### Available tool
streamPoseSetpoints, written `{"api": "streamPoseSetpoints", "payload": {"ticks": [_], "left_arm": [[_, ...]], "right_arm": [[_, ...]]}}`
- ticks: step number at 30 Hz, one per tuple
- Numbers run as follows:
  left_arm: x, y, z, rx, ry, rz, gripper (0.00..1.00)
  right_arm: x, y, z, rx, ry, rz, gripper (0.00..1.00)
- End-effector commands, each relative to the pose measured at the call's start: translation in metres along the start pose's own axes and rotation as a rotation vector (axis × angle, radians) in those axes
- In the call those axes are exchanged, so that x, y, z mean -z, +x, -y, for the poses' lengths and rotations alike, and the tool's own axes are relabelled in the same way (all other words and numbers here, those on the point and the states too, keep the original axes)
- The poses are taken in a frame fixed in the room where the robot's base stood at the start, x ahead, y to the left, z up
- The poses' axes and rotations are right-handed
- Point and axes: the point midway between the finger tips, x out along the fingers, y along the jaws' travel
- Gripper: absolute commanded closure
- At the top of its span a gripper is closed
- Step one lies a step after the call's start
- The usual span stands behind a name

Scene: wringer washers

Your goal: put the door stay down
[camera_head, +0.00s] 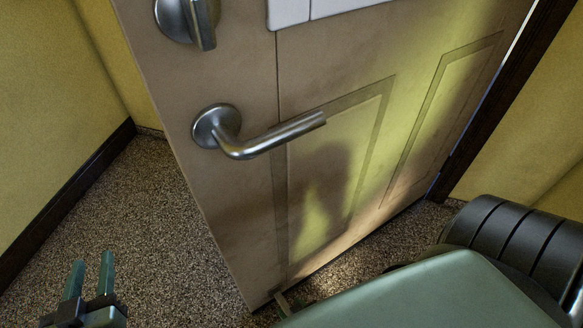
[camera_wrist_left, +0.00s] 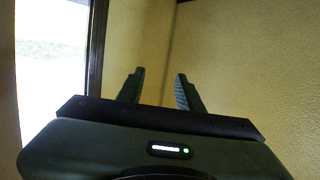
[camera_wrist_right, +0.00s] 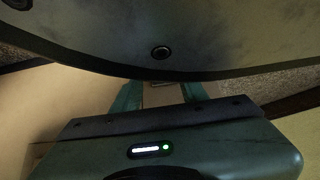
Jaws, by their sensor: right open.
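The brown panelled door (camera_head: 240,190) stands ajar in the head view. My right gripper (camera_wrist_right: 160,92) is open, its fingers towards a pale surface that looks like the door. A small metal-looking piece (camera_wrist_right: 163,84) shows between its fingertips; I cannot tell for sure whether it is the door stay. In the head view a small greenish piece (camera_head: 284,303) shows at the door's bottom corner, mostly hidden by my own green body; it may be a fingertip or the stay. My left gripper (camera_head: 92,262) is open and empty above the carpet, also seen in the left wrist view (camera_wrist_left: 160,75).
The door has a lever handle (camera_head: 268,134) and a round metal lock (camera_head: 187,18) above it. Yellow walls with a dark skirting (camera_head: 70,200) stand at the left. Speckled carpet (camera_head: 150,210) is clear left of the door. My base overhangs my right gripper.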

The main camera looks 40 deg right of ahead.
Motion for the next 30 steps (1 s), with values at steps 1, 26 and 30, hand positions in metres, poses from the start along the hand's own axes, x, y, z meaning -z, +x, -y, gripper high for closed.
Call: {"api": "streamPoseSetpoints", "payload": {"ticks": [1,26,30], "left_arm": [[0.0,0.0,0.0,0.0,0.0,0.004,0.64],[-0.124,-0.075,0.017,0.041,-0.007,0.704,0.64],[-0.127,-0.079,0.017,0.042,-0.008,0.725,0.64]], "right_arm": [[0.006,-0.002,0.006,0.013,0.006,-0.011,0.45],[-0.001,-0.076,0.001,0.001,0.002,0.002,0.45],[-0.002,-0.078,0.001,0.001,0.001,0.003,0.45]]}}
